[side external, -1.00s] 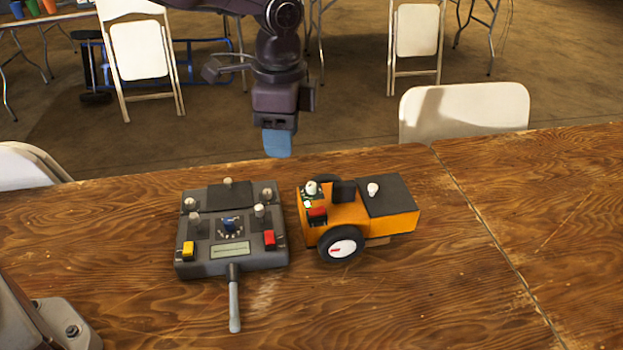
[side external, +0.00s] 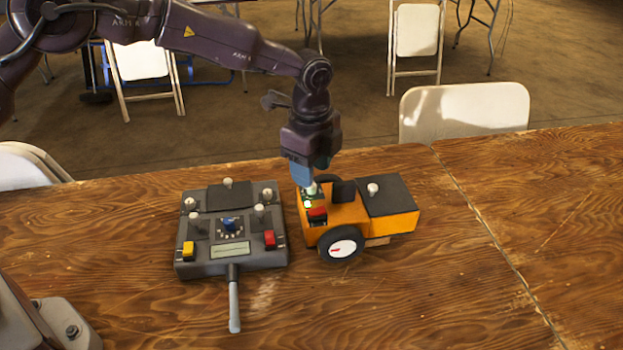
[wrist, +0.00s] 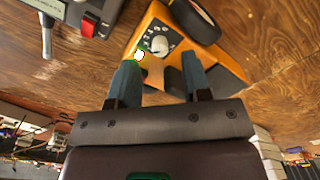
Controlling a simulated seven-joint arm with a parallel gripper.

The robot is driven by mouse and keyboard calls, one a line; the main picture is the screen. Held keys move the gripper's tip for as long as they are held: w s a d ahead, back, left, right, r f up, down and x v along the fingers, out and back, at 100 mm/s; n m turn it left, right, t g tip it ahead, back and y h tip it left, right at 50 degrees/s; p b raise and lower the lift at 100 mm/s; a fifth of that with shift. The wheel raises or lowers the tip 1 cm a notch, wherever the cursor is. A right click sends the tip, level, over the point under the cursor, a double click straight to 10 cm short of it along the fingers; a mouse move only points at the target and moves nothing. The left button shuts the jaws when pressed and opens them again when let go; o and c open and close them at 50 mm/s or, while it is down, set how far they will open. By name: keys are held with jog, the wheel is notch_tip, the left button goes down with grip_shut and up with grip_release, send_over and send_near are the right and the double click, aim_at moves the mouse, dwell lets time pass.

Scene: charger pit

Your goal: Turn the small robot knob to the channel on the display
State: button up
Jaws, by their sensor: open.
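The small orange robot (side external: 345,214) stands on the table with its dark wheel (side external: 340,245) facing the camera. Its pale knob (side external: 311,188) is on the top left end, partly covered by my gripper (side external: 303,182) in the side view. In the wrist view the knob (wrist: 160,45) sits on a dark dial with pale marks, just beyond and between the fingertips of my open gripper (wrist: 158,67). The fingers look empty. The grey controller (side external: 190,268) lies left of the robot; its display (side external: 230,249) is too small to read.
A red part (side external: 317,213) sits on the robot close to the knob, and a pale knob-topped stick (side external: 373,189) stands on its black rear. The controller carries several sticks, a yellow switch (side external: 188,248) and a red switch (side external: 269,239). The table is clear to the right.

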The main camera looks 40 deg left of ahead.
jog(key=shift+f, duration=1.75)
grip_shut()
jog(key=shift+n, duration=0.3)
jog(key=shift+r+n, duration=0.1)
jog(key=shift+n, duration=2.6)
